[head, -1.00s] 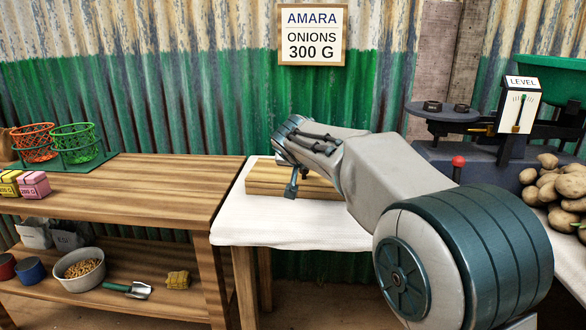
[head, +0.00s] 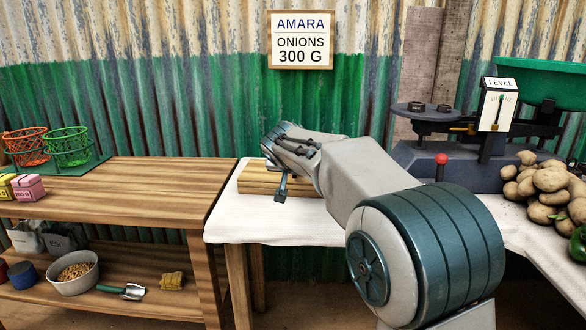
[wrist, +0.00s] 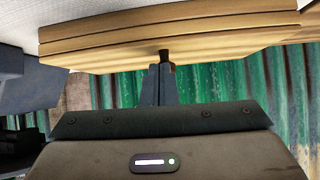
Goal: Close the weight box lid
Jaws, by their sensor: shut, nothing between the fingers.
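The weight box (head: 254,180) is a pale wooden box on the white-covered table, partly hidden behind my arm in the head view. In the wrist view the box (wrist: 110,45) appears across the top as stacked wooden layers with thin seams. I cannot tell from these views how far its lid is down. My gripper (head: 281,197) is shut and empty at the box's near side. In the wrist view the fingertips (wrist: 161,66) meet at the box's edge, by a small dark piece; whether they touch it is unclear.
The white-covered table (head: 225,225) has bare cloth in front of the box. The balance scale (head: 460,150) and a potato heap (head: 550,190) stand to the right.

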